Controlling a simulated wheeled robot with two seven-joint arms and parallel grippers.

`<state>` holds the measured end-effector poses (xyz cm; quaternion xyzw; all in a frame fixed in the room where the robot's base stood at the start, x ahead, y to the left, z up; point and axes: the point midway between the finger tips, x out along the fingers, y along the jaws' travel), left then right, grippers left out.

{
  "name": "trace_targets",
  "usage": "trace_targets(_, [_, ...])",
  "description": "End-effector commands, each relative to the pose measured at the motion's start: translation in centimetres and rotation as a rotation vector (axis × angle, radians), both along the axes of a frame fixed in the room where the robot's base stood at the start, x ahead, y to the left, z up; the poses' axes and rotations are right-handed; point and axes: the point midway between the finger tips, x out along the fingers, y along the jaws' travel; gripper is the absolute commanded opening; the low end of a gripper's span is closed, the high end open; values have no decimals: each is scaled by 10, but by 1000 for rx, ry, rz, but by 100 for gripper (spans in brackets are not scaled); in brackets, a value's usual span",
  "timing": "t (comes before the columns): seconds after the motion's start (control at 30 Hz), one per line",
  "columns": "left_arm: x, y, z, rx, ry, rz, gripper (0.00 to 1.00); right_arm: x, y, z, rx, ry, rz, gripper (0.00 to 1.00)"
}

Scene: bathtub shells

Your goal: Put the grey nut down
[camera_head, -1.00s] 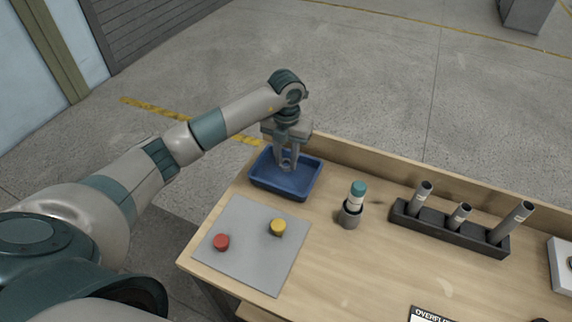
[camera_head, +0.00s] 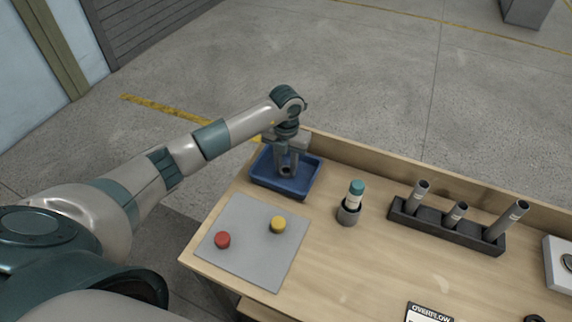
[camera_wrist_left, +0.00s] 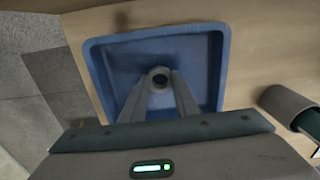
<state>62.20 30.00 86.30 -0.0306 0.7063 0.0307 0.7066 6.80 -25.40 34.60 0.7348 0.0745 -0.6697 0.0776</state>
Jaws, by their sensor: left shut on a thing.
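The grey nut (camera_wrist_left: 160,77) is between the fingertips of my left gripper (camera_head: 286,170), which is shut on it. The nut also shows in the head view (camera_head: 286,171), as a small ring low over the blue tray (camera_head: 311,187). In the left wrist view the tray's rim (camera_wrist_left: 226,70) surrounds the nut and fingers. I cannot tell whether the nut touches the tray floor. My right gripper is not in view.
A grey mat (camera_head: 247,262) holds a red cap (camera_head: 223,240) and a yellow cap (camera_head: 278,225). A teal-topped cylinder (camera_head: 356,190) stands in a grey cup (camera_head: 348,213). A dark rack (camera_head: 440,228) holds grey tubes. Bare wood lies at the front centre.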

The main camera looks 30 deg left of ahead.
Motion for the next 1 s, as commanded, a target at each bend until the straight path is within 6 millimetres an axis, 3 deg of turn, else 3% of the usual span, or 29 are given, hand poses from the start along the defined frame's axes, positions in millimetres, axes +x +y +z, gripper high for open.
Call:
trace_targets(0.17, [0,0,-4,0,0,0,2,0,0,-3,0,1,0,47])
trace_targets(0.2, [0,0,-3,0,0,0,32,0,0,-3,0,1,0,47])
trace_targets(0.27, [0,0,-3,0,0,0,47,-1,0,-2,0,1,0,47])
trace_targets(0.77, [1,0,4,0,-2,0,47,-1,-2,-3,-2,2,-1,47])
trace_targets(1.0, [1,0,32,0,-4,0,47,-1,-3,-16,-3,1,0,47])
